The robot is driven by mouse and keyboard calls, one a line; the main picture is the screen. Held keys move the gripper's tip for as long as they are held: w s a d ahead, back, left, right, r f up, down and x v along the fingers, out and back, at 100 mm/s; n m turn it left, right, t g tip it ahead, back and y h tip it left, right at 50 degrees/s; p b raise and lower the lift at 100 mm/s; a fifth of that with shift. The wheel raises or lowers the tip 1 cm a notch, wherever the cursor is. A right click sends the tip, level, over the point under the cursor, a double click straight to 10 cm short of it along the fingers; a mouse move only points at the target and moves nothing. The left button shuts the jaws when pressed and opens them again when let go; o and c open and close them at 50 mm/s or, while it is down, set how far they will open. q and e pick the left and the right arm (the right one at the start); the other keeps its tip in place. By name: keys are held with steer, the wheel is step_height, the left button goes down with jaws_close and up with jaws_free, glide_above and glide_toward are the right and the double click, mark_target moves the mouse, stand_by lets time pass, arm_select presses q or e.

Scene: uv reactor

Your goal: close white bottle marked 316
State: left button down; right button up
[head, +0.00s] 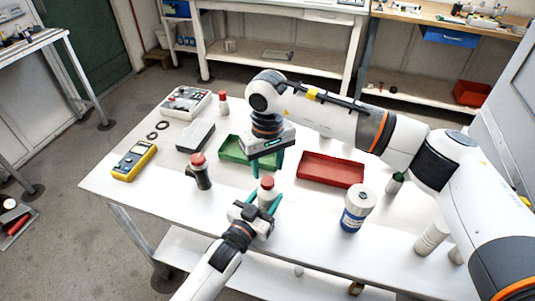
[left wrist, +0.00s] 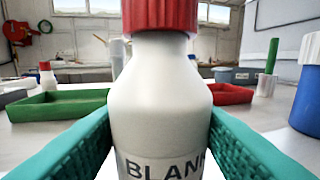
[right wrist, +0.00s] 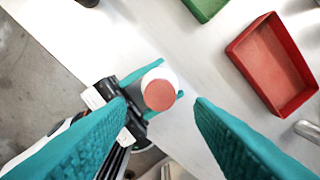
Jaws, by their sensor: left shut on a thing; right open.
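My left gripper (head: 265,203) is shut on a white bottle (head: 267,190) with a red cap, near the table's front. In the left wrist view the bottle (left wrist: 160,95) stands upright between the teal fingers, its label reading "BLAN" with the rest cut off; no 316 shows. Its red cap (left wrist: 160,14) sits on the neck; how tight cannot be told. My right gripper (head: 267,168) is open and empty, pointing down above the bottle. In the right wrist view the cap (right wrist: 160,95) lies between and beyond the open fingers.
A second red-capped bottle (head: 201,177), dark-bodied, stands to the left; a third (head: 223,104) stands farther back. A green tray (head: 232,152) and a red tray (head: 331,170) lie behind. A blue-and-white jar (head: 357,208) stands right. A yellow meter (head: 134,160) lies left.

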mark_target(268, 181)
steer(key=shift+f, duration=2.3)
steer(key=c, duration=1)
steer(key=shift+c, duration=0.2)
